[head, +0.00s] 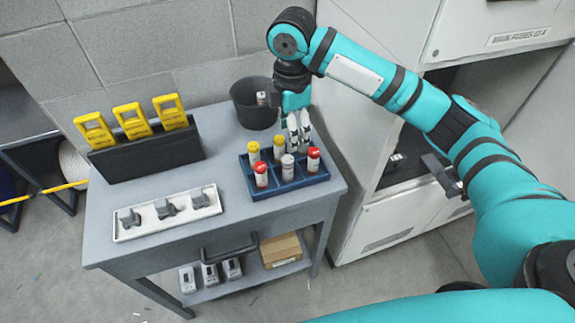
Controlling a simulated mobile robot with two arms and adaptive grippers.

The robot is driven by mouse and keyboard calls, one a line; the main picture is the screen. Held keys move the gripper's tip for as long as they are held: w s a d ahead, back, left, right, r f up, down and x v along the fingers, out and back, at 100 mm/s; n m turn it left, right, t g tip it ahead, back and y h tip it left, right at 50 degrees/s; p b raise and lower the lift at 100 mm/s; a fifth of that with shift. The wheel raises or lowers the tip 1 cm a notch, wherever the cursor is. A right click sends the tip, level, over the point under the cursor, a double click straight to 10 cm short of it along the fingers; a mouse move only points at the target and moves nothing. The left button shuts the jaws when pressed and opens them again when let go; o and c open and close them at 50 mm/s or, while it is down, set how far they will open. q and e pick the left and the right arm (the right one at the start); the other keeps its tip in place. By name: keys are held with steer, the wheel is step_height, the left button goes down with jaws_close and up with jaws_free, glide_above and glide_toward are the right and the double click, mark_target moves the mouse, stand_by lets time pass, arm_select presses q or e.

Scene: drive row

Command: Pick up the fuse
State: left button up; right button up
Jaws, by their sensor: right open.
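Several cylindrical fuses stand upright in a blue compartment tray (318,179) on the grey cart. Two have yellow tops, a left yellow-topped fuse (253,153) and a right yellow-topped fuse (279,150). Two have red tops, a front-left red-topped fuse (261,175) and a right red-topped fuse (313,160). A fuse with a pale grey top (287,168) stands between them. My right gripper (298,148) points down at the back of the tray, its two fingers apart with no fuse visible between them. The fingers hide part of the tray's back row. My left gripper is out of view.
A dark round bin (254,113) stands behind the tray. A black holder (150,157) with yellow devices and a white tray (125,235) with grey clips are at left. An open cabinet (400,215) stands right of the cart. The cart top (225,165) has bare patches.

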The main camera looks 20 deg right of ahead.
glide_above(288, 158)
steer(key=f, duration=0.4)
steer(key=shift+w+d, duration=0.1)
steer(key=shift+d, duration=0.2)
step_height(288, 158, down, 2)
steer(key=shift+f+p, duration=0.2)
steer(key=shift+p, duration=0.15)
steer(key=shift+a+f, duration=0.1)
steer(key=shift+f, duration=0.2)
steer(key=f, duration=0.1)
steer(key=f+p, duration=0.1)
steer(key=f, duration=0.1)
steer(key=shift+a+f, duration=0.25)
steer(key=shift+f, duration=0.6)
steer(key=c, duration=0.8)
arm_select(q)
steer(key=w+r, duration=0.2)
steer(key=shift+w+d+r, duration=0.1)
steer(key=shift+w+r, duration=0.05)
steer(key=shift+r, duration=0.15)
arm_select(e)
jaws_close()
